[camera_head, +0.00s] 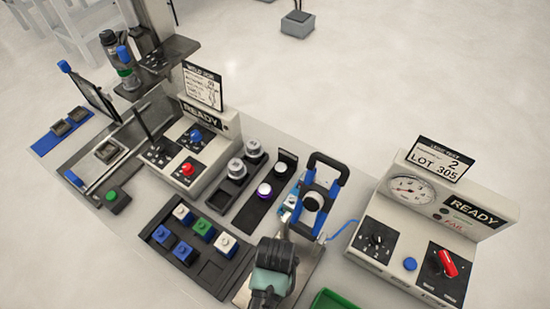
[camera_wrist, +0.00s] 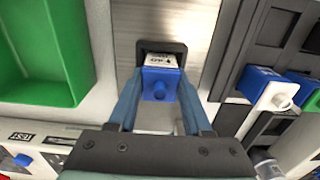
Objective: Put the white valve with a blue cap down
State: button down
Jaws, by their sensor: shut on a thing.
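The white valve with a blue cap (camera_wrist: 160,84) is between the two blue fingers of my gripper (camera_wrist: 159,98) in the wrist view. Its blue side with a round knob faces the camera, and a white face with dark print shows behind it. The valve is at a dark square holder (camera_wrist: 178,47) on a brushed metal plate (camera_wrist: 125,30); I cannot tell whether it rests in the holder or hangs just above it. In the head view my gripper (camera_head: 270,290) is over the metal plate near the bottom edge and hides the valve.
A dark rack (camera_head: 215,277) with several blue, white and green valves stands left of my gripper. A green bin (camera_head: 335,300) is to the right. A blue-handled clamp device (camera_head: 318,195) stands behind, and a gauge box reading READY (camera_head: 440,215) is at the right.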

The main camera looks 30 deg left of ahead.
jog(key=shift+f, duration=0.2)
jog(key=shift+c, duration=1.7)
grip_release()
jog(key=shift+r, duration=0.2)
notch_tip(320, 180, up, 12)
